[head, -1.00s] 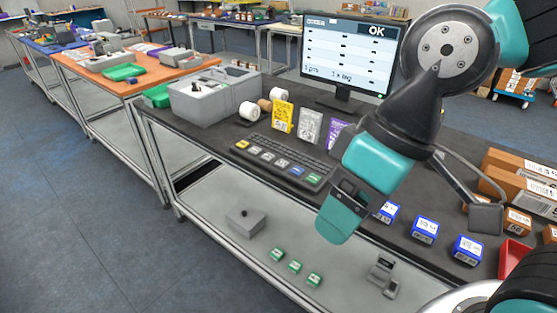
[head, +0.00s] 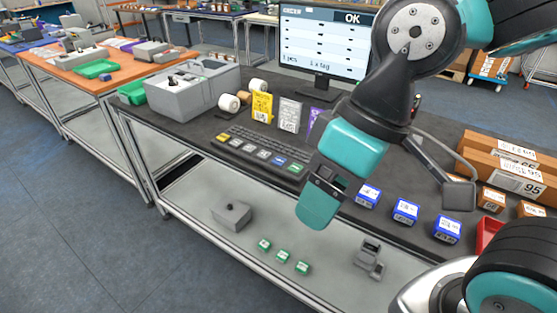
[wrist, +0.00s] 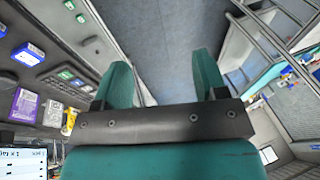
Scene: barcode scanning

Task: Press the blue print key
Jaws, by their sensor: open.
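The blue print key (head: 279,160) is in the front row of the dark keyboard (head: 255,142) on the black tabletop, between a white key and the green key (head: 295,168). My gripper (head: 317,208) hangs at the front edge of the table, to the right of and apart from the blue key. In the wrist view my gripper (wrist: 162,80) has its two teal fingers spread, with nothing between them but floor behind. The blue key also shows small in the wrist view (wrist: 77,83), left of the fingers.
Yellow (head: 261,107), white (head: 289,115) and purple cards stand behind the keyboard. The monitor (head: 325,48) reads OK. Blue boxes (head: 405,211) and cartons (head: 510,175) lie to the right. A grey bin (head: 190,92) stands left. Small green boxes (head: 283,257) are on the lower shelf.

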